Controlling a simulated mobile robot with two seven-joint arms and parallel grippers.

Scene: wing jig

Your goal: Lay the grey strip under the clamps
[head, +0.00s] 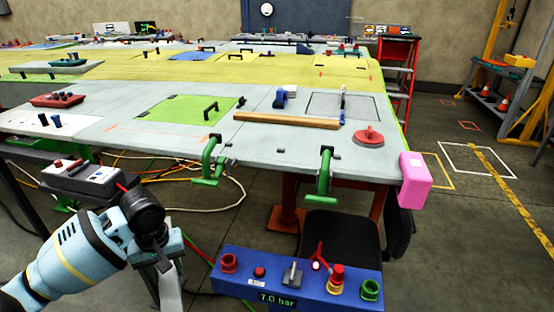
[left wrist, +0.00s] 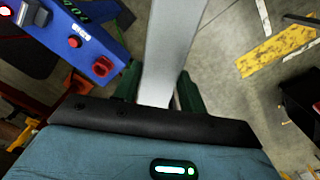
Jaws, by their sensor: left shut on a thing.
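My left gripper (left wrist: 159,92) is shut on the grey strip (left wrist: 172,45), which runs away from the green fingers in the left wrist view. In the head view the strip (head: 171,291) hangs below my left gripper (head: 166,266) at the lower left, apart from the wing and in front of its edge. Two green clamps, the left one (head: 211,163) and the right one (head: 325,176), sit on the near edge of the grey wing panel (head: 270,155). Nothing grey lies under them that I can make out. My right gripper is not in view.
A blue control box (head: 297,272) reading 7.0 bar stands in front of the wing. A pink block (head: 414,180) is at the wing's right corner. A wooden bar (head: 286,121) and a red disc (head: 368,137) lie on the panel. A dark chair (head: 342,236) stands below.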

